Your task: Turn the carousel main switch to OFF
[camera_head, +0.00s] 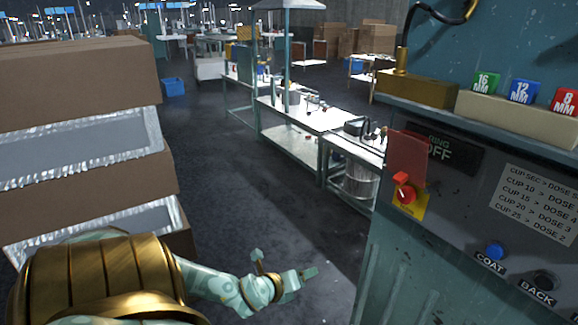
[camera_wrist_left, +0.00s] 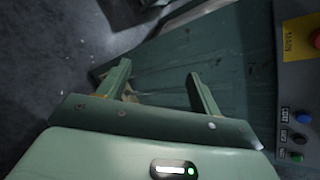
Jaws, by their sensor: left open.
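The main switch is a red rotary knob (camera_head: 404,190) on a yellow plate (camera_head: 409,208), at the left edge of the carousel's grey control panel (camera_head: 465,215). A red flap or tag (camera_head: 406,156) sits just above the knob. In the left wrist view the yellow plate (camera_wrist_left: 291,47) reads MAIN, and the red knob (camera_wrist_left: 317,39) is cut by the right edge. My left gripper (camera_head: 285,264) is open and empty, low and left of the panel, apart from the switch. The wrist view shows both fingers (camera_wrist_left: 158,72) spread before the cabinet's green side (camera_wrist_left: 235,65). My right gripper is not in view.
A blue COAT button (camera_head: 495,250) and a black BACK button (camera_head: 543,281) sit right of the switch. A dark display (camera_head: 455,155) ends in OFF, partly covered by the red flap. Stacked cartons (camera_head: 75,85) stand at left. Open floor (camera_head: 240,200) lies between.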

